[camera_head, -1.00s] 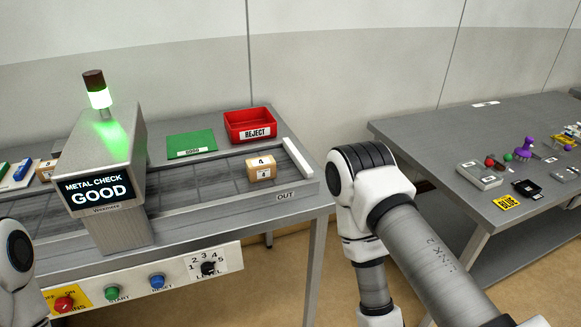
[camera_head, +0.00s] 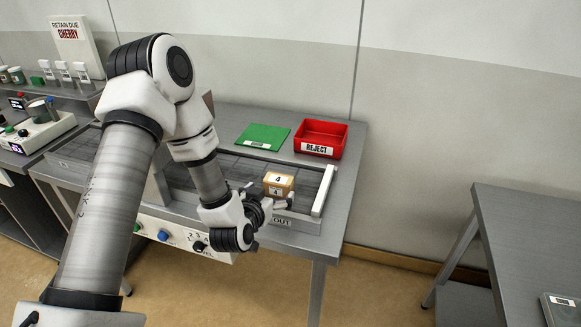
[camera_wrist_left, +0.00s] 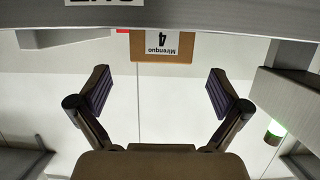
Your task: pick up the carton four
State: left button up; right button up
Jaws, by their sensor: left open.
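Carton four, a small tan box (camera_head: 279,184) with white labels reading 4, stands on the conveyor near its OUT end. My left gripper (camera_head: 268,199) is just in front of the carton in the head view, its jaws partly hidden by the wrist. In the left wrist view the carton (camera_wrist_left: 161,47) appears upside down at the top, beyond the two fingers. The fingers (camera_wrist_left: 158,92) are spread wide with nothing between them. My right gripper is not in view.
A red REJECT tray (camera_head: 321,139) and a green mat (camera_head: 263,137) lie behind the conveyor. A white end bar (camera_head: 323,190) stands just right of the carton. Another grey table (camera_head: 535,235) is at the right, with open floor between.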

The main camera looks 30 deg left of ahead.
aim_at(277, 181)
pick_arm(q)
jog(key=shift+w+a+r, duration=0.25)
jog(key=shift+w+a, duration=0.15)
jog(key=shift+w, duration=0.25)
jog(key=shift+w+f, duration=0.1)
jog(key=shift+w, duration=0.2)
jog(key=shift+w+p, duration=0.35)
jog(key=shift+p, duration=0.2)
jog(key=p+x, duration=0.1)
jog(key=x, duration=0.3)
jog(key=shift+f, duration=0.15)
jog(key=shift+w+a+f, duration=0.1)
jog(key=shift+w+f, duration=0.1)
jog(key=shift+w, duration=0.05)
jog(key=shift+s, duration=0.15)
jog(key=shift+c, duration=1.1)
jog(key=shift+s+r, duration=0.1)
jog(key=shift+r, duration=0.05)
jog(key=c, duration=1.1)
jog(key=shift+o, duration=0.2)
jog(key=shift+r, duration=0.1)
